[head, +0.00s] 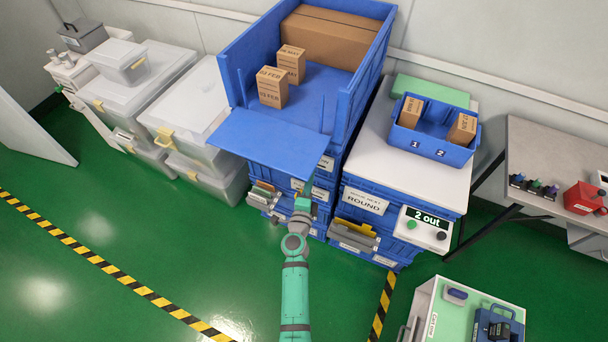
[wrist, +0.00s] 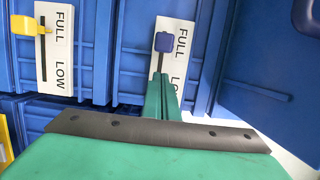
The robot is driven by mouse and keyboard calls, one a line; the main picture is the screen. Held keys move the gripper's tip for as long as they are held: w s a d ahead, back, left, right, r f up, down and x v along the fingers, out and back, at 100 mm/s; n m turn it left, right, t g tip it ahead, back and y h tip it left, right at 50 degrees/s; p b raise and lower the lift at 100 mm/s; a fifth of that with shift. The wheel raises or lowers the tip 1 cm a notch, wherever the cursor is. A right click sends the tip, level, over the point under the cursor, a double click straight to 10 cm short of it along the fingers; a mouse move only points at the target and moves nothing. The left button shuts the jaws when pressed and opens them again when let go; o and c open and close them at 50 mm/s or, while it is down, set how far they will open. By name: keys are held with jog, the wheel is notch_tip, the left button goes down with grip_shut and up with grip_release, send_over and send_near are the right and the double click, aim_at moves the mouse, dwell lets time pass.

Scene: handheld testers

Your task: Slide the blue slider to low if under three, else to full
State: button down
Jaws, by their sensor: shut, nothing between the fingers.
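In the wrist view a blue slider (wrist: 167,42) sits on a white plate (wrist: 181,66) near its FULL end. The slot runs down toward LOW. My gripper (wrist: 163,82) is shut and empty, its tips just below the blue slider, apart from it as far as I can tell, hiding part of the slot and label. In the head view my gripper (head: 303,200) is at the front of the blue crate stack; the blue slider cannot be made out there. A display (head: 428,218) on the stack to the right reads "2 out".
A yellow slider (wrist: 22,25) stands near FULL on a left plate. A blue flap (head: 270,140) juts out above my gripper. Green floor is clear at left.

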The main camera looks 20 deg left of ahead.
jog(key=s+d, duration=0.2)
jog(key=s, duration=0.8)
jog(key=shift+d, duration=0.15)
jog(key=shift+s, duration=0.1)
jog(key=s+d+r+n+h, duration=0.1)
jog(key=s+d+r+n, duration=0.3)
jog(key=s, duration=0.7)
jog(key=s+d+r+n+g, duration=0.1)
jog(key=s+d+r+n, duration=0.3)
jog(key=s+n, duration=0.3)
jog(key=s+d+r+n+g+h, duration=0.1)
jog(key=s+d+r+n, duration=0.3)
jog(key=s, duration=1.2)
jog(key=d+n, duration=0.1)
jog(key=d, duration=0.1)
jog(key=shift+s+d+h, duration=0.3)
jog(key=shift+a, duration=0.1)
